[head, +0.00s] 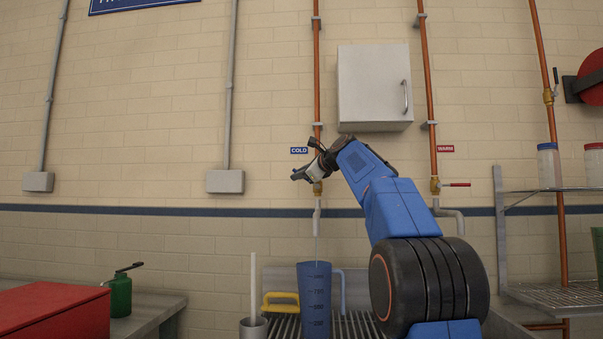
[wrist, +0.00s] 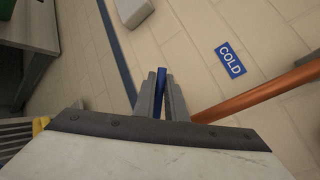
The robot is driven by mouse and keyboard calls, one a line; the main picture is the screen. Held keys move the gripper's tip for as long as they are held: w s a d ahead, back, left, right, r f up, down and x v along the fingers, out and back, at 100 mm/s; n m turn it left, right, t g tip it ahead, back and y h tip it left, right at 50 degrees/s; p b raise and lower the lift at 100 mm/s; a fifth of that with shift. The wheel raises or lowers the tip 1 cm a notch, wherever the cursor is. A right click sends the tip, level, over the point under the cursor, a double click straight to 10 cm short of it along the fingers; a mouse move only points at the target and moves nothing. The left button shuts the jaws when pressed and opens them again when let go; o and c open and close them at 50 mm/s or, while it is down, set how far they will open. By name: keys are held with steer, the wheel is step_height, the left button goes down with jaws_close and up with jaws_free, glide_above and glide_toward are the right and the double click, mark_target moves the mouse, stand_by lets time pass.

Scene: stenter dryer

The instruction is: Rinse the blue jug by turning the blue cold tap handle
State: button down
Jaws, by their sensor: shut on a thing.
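The blue jug (head: 315,300) stands upright on the slatted rack under the cold spout (head: 317,206). A thin stream of water (head: 317,245) runs from the spout down to the jug's mouth. My gripper (head: 297,175) is at the cold tap, below the blue COLD sign (head: 299,151). In the wrist view my gripper (wrist: 160,92) is shut on the blue cold tap handle (wrist: 160,100), which shows between its two fingers. In the head view the handle is hidden by my gripper. The COLD sign also shows in the wrist view (wrist: 230,60).
The warm tap's red handle (head: 457,184) is to the right, beyond my arm. A green oil can (head: 120,295) and red box (head: 55,312) are far left.

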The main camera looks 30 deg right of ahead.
steer(key=shift+w+a+f+n+g+h, duration=0.2)
steer(key=shift+f+n+g+h, duration=0.2)
steer(key=shift+f+n+g, duration=0.3)
steer(key=shift+w+a+f+n+g+h, duration=0.1)
steer(key=shift+a+f+n+g+h, duration=0.1)
steer(key=shift+f+n+g+h, duration=0.4)
steer(key=shift+w+a+f+n+g+h, duration=0.1)
steer(key=shift+a+f+n+g+h, duration=0.1)
steer(key=shift+f+n+g, duration=0.65)
steer(key=shift+f, duration=0.25)
steer(key=c, duration=1.8)
jaws_free()
steer(key=shift+r, duration=0.1)
steer(key=v, duration=1.7)
steer(key=shift+s, duration=0.25)
steer(key=shift+a, duration=0.1)
